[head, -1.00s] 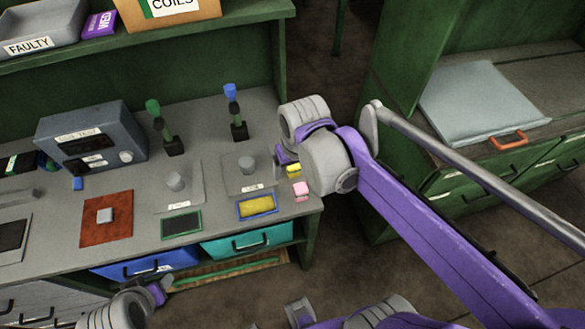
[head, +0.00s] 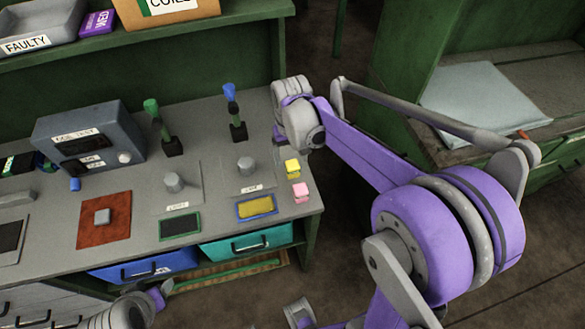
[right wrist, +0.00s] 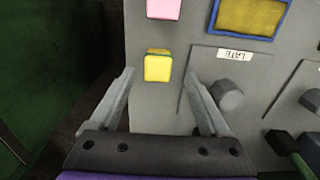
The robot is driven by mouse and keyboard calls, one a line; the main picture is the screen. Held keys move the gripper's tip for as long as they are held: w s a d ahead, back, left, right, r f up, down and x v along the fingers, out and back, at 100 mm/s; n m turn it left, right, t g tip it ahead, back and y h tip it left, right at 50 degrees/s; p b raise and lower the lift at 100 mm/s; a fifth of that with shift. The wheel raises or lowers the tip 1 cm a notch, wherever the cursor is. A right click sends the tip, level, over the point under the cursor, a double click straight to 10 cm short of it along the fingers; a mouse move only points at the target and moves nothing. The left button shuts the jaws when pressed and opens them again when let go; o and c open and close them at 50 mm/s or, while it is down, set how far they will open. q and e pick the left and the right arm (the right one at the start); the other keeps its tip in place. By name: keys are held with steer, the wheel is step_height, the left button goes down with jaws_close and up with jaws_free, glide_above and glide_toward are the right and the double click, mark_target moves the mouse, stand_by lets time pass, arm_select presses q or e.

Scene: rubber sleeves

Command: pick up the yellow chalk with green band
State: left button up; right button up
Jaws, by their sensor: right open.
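The yellow chalk with green band (head: 292,167) stands near the right end of the grey bench top, just behind a pink chalk (head: 301,191). In the right wrist view the yellow chalk (right wrist: 157,68) shows a dark green strip along its upper edge. My right gripper (head: 278,138) is above the bench, behind the yellow chalk in the head view. In the right wrist view my right gripper (right wrist: 160,78) is open and empty, with the chalk showing between and beyond its fingertips. My left gripper (head: 160,293) is low at the bench front; its fingers are unclear.
A blue-framed yellow pad (head: 257,207) and a grey knob (head: 246,167) on a plate marked LATE lie left of the chalks. Green and blue-topped levers (head: 236,115) stand farther back. The bench's right edge is close to the chalks, with floor beyond.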

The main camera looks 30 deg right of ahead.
mark_target(292, 164)
step_height(292, 164, down, 4)
steer(key=shift+d+f, duration=0.1)
steer(key=shift+d, duration=0.05)
jaws_close()
stand_by(0.4)
